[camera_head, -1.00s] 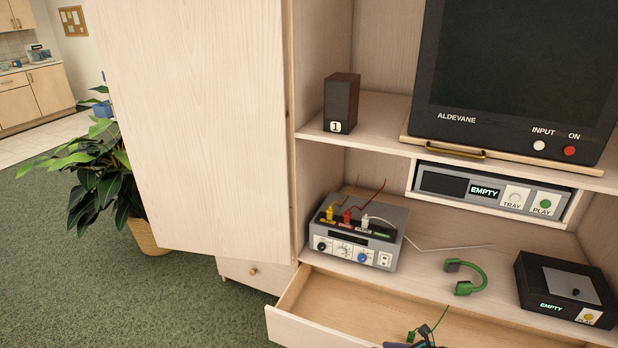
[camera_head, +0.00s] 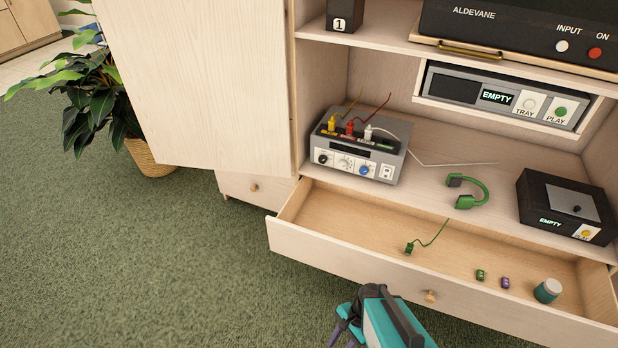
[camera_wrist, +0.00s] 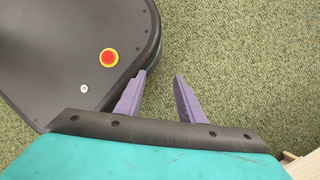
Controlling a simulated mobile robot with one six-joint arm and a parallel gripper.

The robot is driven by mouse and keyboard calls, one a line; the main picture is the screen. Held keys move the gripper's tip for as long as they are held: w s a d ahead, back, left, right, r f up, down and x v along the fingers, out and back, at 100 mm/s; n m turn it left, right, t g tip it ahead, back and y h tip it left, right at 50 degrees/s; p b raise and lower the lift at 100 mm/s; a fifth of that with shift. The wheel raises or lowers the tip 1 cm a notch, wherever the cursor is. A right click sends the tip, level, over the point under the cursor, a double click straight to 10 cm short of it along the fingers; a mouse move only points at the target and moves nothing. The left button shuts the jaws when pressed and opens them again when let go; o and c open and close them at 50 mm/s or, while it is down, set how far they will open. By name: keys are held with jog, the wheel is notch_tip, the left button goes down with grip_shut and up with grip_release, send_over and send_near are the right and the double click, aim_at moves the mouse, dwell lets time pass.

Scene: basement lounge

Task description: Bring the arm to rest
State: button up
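My gripper (camera_head: 342,331) hangs over the green carpet, just in front of the open drawer, at the bottom of the head view. In the wrist view its two purple fingers (camera_wrist: 160,78) stand apart with only carpet between them. My gripper is open and empty. Part of my own base with a red button fills the upper left of the wrist view. My teal wrist hides a little of the drawer's lower front.
The open drawer (camera_head: 340,258) holds a green plug (camera_head: 409,248), two small blocks and a jar (camera_head: 547,291). Above sit a grey amplifier (camera_head: 359,147), green headphones (camera_head: 468,190) and a black box (camera_head: 566,206). A cabinet door (camera_head: 200,85) stands open. Carpet at left is free.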

jog(key=s+d+n+g+h, duration=0.1)
jog(key=s+d+n+h, duration=0.3)
jog(key=d+n, duration=0.3)
jog(key=n, duration=0.4)
jog(key=shift+s+d+f+n+g, duration=0.3)
jog(key=shift+f+n+g, duration=0.1)
